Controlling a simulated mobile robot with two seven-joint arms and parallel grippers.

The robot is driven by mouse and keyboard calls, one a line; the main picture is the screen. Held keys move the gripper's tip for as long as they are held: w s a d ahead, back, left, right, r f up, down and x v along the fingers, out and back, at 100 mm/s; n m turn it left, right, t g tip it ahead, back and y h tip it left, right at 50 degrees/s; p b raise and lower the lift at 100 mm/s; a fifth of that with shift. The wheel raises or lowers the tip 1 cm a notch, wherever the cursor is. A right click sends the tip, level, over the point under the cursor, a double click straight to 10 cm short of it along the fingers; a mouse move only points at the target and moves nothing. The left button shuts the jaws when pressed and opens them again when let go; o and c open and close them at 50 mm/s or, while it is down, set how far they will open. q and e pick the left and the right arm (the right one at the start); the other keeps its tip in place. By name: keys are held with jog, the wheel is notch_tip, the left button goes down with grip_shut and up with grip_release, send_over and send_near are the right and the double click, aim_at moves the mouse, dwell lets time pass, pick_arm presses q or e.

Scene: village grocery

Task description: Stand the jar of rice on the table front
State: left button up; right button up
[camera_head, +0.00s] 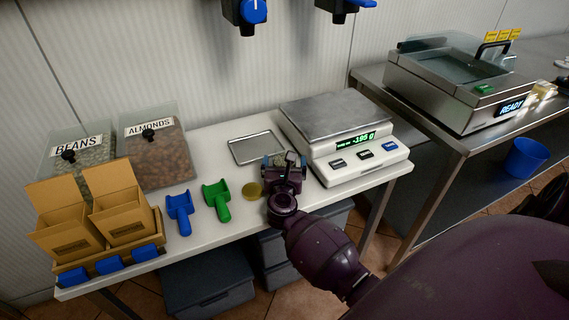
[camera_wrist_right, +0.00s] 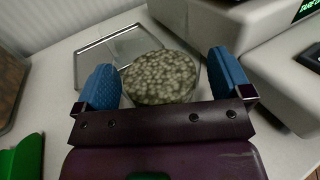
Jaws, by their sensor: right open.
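In the right wrist view a round, open-topped clear jar (camera_wrist_right: 160,78), filled with pale greenish-beige grains, is between the two blue fingers of my right gripper (camera_wrist_right: 164,85). It appears upright on the white table; its lower part is hidden by the gripper. In the head view my right gripper (camera_head: 285,172) hides most of the jar. The fingers are open, one on each side of the jar; I cannot tell whether they touch it. The white table (camera_head: 228,148) has its front edge just below the gripper. My left gripper is not in view.
A scale (camera_head: 345,140) is close on the right and a metal tray (camera_head: 256,148) behind. Cardboard boxes (camera_head: 122,213) and bins of beans (camera_head: 85,146) and almonds (camera_head: 153,152) fill the far left.

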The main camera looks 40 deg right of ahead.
jog(key=v, duration=1.2)
jog(key=shift+r, duration=0.1)
jog(key=shift+s+a+r+n+t, duration=0.15)
jog(key=shift+s+n+t, duration=0.2)
jog(key=shift+n, duration=0.65)
jog(key=s+a+f+n+t+y, duration=0.1)
jog(key=s+a+n+t+y, duration=0.25)
jog(key=n, duration=0.95)
jog(key=s+a+f+n+y, duration=0.15)
jog(key=s+n+y, duration=0.25)
jog(key=n+y, duration=0.55)
jog(key=s+f+n+g+h, duration=0.1)
jog(key=s+f+n+g, duration=0.6)
jog(key=s+n, duration=0.6)
jog(key=f+n, duration=0.1)
jog(key=n, duration=0.7)
jog(key=shift+s+d+f, duration=0.2)
jog(key=shift+d+f, duration=0.1)
jog(key=shift+d, duration=0.1)
